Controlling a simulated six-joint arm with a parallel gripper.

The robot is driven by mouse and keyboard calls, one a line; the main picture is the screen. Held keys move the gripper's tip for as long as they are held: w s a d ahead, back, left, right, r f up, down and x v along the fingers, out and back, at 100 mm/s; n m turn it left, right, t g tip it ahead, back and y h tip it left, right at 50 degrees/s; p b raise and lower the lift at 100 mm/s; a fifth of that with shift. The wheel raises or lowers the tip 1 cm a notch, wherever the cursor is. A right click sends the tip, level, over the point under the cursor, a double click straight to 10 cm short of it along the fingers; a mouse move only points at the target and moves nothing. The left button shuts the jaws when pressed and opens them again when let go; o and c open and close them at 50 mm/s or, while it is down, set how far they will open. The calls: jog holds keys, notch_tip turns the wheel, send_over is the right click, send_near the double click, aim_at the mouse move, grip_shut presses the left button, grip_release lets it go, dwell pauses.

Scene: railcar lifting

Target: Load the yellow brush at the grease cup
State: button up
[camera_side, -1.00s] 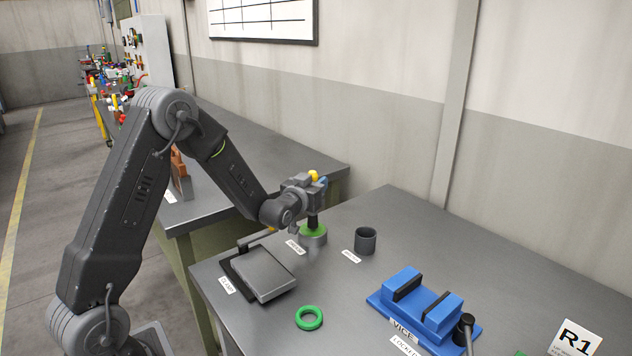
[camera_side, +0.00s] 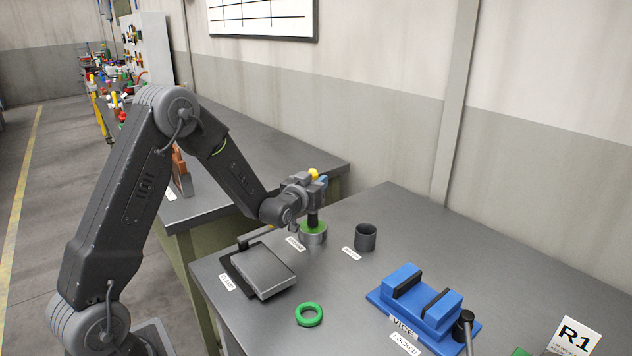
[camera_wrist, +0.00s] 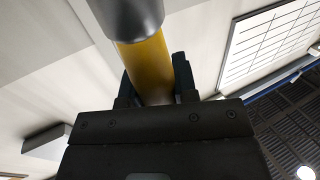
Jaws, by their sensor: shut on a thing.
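The yellow brush shows its yellow top (camera_side: 313,174) above my gripper (camera_side: 316,187) in the side view. Its dark lower part points straight down into the grease cup. The brush's yellow handle (camera_wrist: 149,65) also shows in the wrist view, between the two dark fingers of my gripper (camera_wrist: 156,85), which is shut on it. The grease cup (camera_side: 313,235) is a grey metal cup with green at its top, standing near the bench's far left edge. The brush tip is hidden at the green top, so I cannot tell how deep it sits.
An empty dark cup (camera_side: 365,238) stands just right of the grease cup. A grey clamp plate (camera_side: 262,272) lies at the left and a green ring (camera_side: 309,314) in front. A blue vice (camera_side: 420,303) labelled LOCKED stands at the right. The bench between them is clear.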

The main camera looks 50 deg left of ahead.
jog(key=shift+f, duration=0.35)
dwell(0.6)
notch_tip(320, 180, up, 7)
dwell(0.9)
dwell(0.3)
